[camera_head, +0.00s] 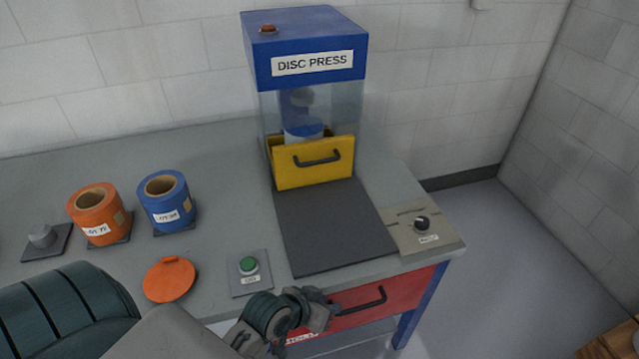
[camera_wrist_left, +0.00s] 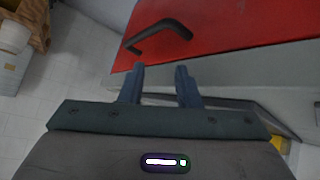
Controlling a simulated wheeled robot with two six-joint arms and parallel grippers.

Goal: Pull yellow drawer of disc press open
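The disc press (camera_head: 308,66) stands at the back of the table, with a blue top, clear walls and a label. Its yellow drawer (camera_head: 300,173) is at the front, with a dark handle (camera_head: 317,160); it appears slightly out from the clear housing. My left gripper (camera_head: 325,305) is at the table's front edge, by the red drawer, well below and in front of the yellow drawer. In the left wrist view my left gripper (camera_wrist_left: 160,75) has its two fingers apart and empty, just short of the red drawer's handle (camera_wrist_left: 160,33). My right gripper is not in view.
A red drawer (camera_head: 400,288) with a dark handle is under the table front. Orange (camera_head: 95,212) and blue (camera_head: 166,203) rollers stand left. An orange disc (camera_head: 169,281), a green button (camera_head: 248,265) and a knob panel (camera_head: 424,229) lie near the front. A dark mat (camera_head: 335,226) fronts the press.

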